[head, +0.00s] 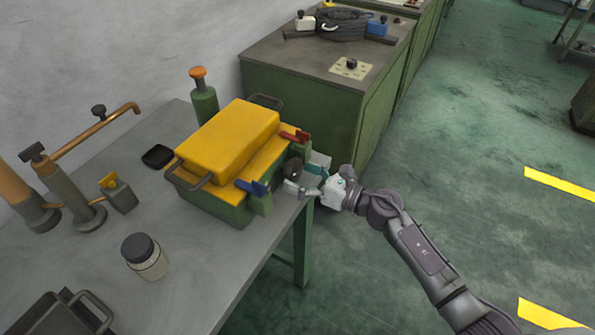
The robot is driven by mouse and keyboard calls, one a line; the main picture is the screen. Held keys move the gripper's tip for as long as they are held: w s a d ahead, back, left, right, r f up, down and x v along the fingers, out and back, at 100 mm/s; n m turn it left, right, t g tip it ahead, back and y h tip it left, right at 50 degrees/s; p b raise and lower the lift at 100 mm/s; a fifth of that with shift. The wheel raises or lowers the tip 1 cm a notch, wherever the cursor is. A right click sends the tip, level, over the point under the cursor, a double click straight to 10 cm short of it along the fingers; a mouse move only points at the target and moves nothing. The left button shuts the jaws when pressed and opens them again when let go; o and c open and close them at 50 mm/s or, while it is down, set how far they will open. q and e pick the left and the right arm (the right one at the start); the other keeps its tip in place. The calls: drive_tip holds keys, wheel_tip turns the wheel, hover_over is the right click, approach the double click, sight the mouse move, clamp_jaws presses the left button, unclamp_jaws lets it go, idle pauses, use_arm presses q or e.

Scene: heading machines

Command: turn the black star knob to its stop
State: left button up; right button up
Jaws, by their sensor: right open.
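A dark round knob (294,168), which looks like the black star knob, sits on the right side of a green box (221,207) with a yellow lid (229,138). The box stands on the grey table near its right edge. My right gripper (306,178) reaches in from the right, beside that side of the box. Its fingers are open, with their tips close to the knob. I cannot tell whether they touch it. The knob's lobes are too small to make out. My left gripper is not in view.
A blue lever (251,187) and a red lever (295,136) flank the knob. A jar (145,257), a green bottle (204,101) and a pipe fitting (75,190) stand on the table (209,264). A green cabinet (300,99) stands behind. The floor at right is open.

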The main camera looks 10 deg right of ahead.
drive_tip(key=shift+w+a, duration=0.15)
drive_tip(key=shift+a, duration=0.05)
drive_tip(key=c, duration=1.2)
drive_tip(key=shift+o, duration=0.2)
drive_tip(key=shift+m, duration=0.3)
drive_tip(key=shift+m+p, duration=0.3)
drive_tip(key=shift+m, duration=0.9)
drive_tip(key=shift+r+m+p, duration=0.1)
drive_tip(key=shift+m+p, duration=0.35)
drive_tip(key=shift+m, duration=1.45)
